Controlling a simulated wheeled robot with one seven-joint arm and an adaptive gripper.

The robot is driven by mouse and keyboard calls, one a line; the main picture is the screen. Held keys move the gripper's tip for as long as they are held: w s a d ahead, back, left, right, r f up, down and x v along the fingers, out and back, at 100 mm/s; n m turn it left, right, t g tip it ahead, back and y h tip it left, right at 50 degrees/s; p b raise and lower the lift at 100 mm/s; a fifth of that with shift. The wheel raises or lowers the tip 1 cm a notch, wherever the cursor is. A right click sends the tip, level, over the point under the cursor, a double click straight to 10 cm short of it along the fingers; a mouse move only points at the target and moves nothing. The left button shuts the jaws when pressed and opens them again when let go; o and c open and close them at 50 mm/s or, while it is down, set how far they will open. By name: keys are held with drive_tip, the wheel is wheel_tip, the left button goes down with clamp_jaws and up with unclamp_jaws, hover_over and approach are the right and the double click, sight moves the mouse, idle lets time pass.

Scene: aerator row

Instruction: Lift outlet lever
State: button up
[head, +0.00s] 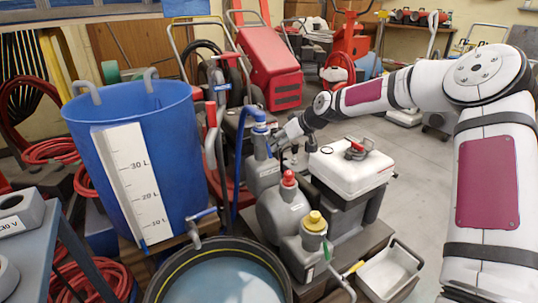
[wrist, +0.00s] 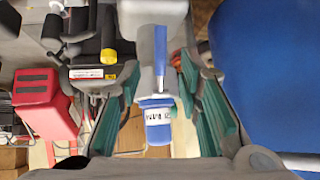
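A grey unit (head: 262,172) with a blue collar stands in the middle of the head view. A blue lever (head: 258,115) rises from its top. In the wrist view the blue lever (wrist: 161,62) points up the picture from the labelled blue collar (wrist: 157,125). My gripper (head: 274,139) is beside this collar, on its right in the head view. In the wrist view its green-padded fingers (wrist: 158,82) are spread either side of the lever, with gaps visible. The gripper appears open and empty. The arm's end partly hides the area behind the collar in the head view.
Grey units with a red cap (head: 289,178) and a yellow cap (head: 314,220) stand nearer. A white-lidded box (head: 350,168) is to their right. A blue barrel (head: 170,125) is at left, with a blue-handled tap (head: 200,214) above a round tub (head: 172,295). Open floor lies at right.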

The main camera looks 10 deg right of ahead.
sight(269, 153)
drive_tip(key=b+x, duration=0.2)
drive_tip(key=x, duration=0.5)
drive_tip(key=shift+w+a+f, duration=0.1)
drive_tip(key=shift+a+f, duration=0.05)
drive_tip(key=shift+f, duration=0.05)
clamp_jaws()
